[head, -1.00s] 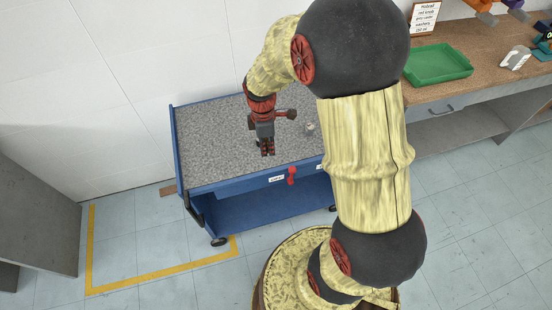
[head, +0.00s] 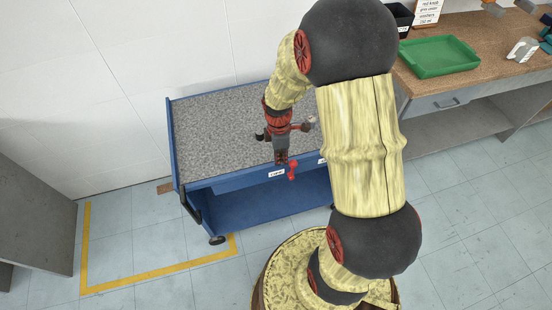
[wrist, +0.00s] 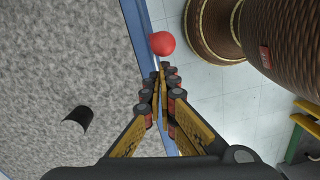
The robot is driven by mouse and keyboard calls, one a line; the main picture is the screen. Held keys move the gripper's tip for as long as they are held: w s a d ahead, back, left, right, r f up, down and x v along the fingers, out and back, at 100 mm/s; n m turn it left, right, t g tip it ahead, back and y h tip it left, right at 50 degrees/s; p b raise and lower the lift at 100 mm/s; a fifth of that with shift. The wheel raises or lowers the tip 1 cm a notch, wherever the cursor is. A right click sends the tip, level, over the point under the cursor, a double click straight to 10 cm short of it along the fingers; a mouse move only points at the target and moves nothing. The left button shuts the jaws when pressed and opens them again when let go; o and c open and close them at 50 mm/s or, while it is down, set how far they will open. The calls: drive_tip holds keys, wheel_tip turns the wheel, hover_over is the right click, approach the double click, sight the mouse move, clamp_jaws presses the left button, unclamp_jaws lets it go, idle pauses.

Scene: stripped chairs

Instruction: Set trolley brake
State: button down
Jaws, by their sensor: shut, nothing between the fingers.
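The blue trolley (head: 215,183) stands against the wall with a grey speckled top. A red brake lever with a round knob (head: 292,172) sticks out at its front edge, between two small white labels (head: 276,173). The red knob also shows in the wrist view (wrist: 162,43), just beyond my fingertips. My gripper (head: 282,163) points down at the front edge, close beside the lever. Its fingers (wrist: 163,75) are shut and empty. I cannot tell whether they touch the knob. Part of the lever is hidden.
A black cylindrical thing (wrist: 77,119) is on the trolley top. A workbench (head: 480,72) with a green tray (head: 440,57) stands at the right. A grey cabinet (head: 35,215) is at the left. Yellow tape (head: 150,272) marks the open floor in front.

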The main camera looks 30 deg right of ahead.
drive_tip(key=shift+d, duration=0.1)
idle(0.3)
drive_tip(key=shift+s+d+r+y+p, duration=0.1)
drive_tip(key=shift+d+r+y+p, duration=0.05)
drive_tip(key=shift+d+y+p, duration=0.2)
drive_tip(key=shift+d, duration=0.15)
drive_tip(key=shift+s+d+r+t+y, duration=0.1)
drive_tip(key=shift+s+d+t+y, duration=0.15)
drive_tip(key=shift+d+y, duration=0.45)
drive_tip(key=shift+s+d+r+t+y, duration=0.1)
drive_tip(key=shift+s+d+t+y, duration=0.1)
drive_tip(key=shift+d+y, duration=0.4)
drive_tip(key=d, duration=0.2)
drive_tip(key=s+d+b, duration=0.1)
drive_tip(key=shift+d+f, duration=0.35)
drive_tip(key=shift+d, duration=0.05)
drive_tip(key=shift+s+d+f+b, duration=0.2)
drive_tip(key=shift+s+d+f, duration=0.1)
drive_tip(key=shift+d, duration=0.4)
drive_tip(key=shift+s+d+f+b, duration=0.15)
drive_tip(key=shift+d+f, duration=0.1)
drive_tip(key=shift+d, duration=0.4)
